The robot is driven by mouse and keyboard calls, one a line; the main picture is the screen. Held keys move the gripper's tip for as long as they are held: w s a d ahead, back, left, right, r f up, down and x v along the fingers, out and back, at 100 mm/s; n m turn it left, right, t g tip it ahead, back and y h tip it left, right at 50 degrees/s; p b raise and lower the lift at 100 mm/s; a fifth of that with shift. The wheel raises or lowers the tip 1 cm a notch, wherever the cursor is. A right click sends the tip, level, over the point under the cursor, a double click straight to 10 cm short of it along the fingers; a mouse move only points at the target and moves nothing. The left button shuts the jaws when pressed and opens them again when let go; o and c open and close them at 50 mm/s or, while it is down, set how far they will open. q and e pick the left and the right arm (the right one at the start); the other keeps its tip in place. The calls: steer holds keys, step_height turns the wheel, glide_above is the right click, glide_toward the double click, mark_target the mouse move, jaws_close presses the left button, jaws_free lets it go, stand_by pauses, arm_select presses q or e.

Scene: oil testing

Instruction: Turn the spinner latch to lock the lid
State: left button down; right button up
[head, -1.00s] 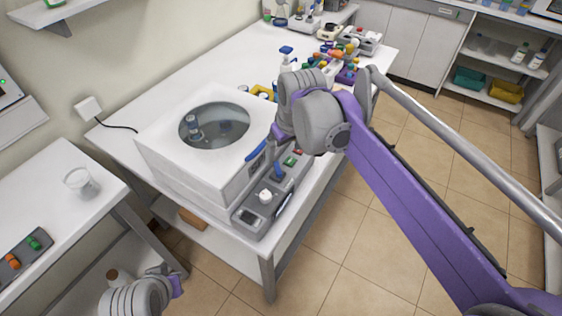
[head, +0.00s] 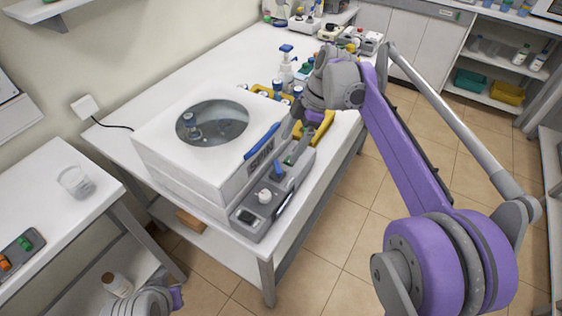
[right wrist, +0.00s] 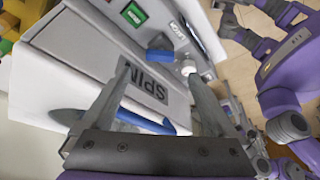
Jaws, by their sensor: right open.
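The spinner (head: 185,150) is a white box on the table. Its lid (head: 158,130), with a round window, appears down. A blue handle (head: 262,141) lies along the lid's front edge and shows in the right wrist view (right wrist: 146,122). On the grey front panel (head: 262,222) stands a small blue latch (head: 277,169), also in the right wrist view (right wrist: 160,56). My right gripper (head: 291,131) is open and empty above the spinner's front right. In the right wrist view its fingers (right wrist: 160,80) flank the SPIN label, near the latch and apparently apart from it. My left gripper's fingers are out of view.
A white knob (head: 264,196) and a green switch (head: 290,159) are on the same panel. A side table on the left holds a glass beaker (head: 76,181). The floor at right is clear.

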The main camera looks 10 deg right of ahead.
mark_target(278, 167)
steer(key=x, duration=0.7)
steer(key=shift+f, duration=0.2)
steer(key=c, duration=1.4)
steer(key=shift+o, duration=0.2)
steer(key=shift+m, duration=0.3)
steer(key=m, duration=0.1)
steer(key=m+t, duration=0.1)
steer(key=m, duration=0.2)
steer(key=shift+s+a+t, duration=0.15)
steer(key=shift+s+t, duration=0.1)
steer(key=shift+t, duration=0.15)
steer(key=shift+s+m+t+h, duration=0.1)
steer(key=shift+m+t+h, duration=0.25)
steer(key=shift+m, duration=0.7)
steer(key=shift+m+t+h, duration=0.25)
steer(key=shift+m+t, duration=0.1)
steer(key=shift+m, duration=0.7)
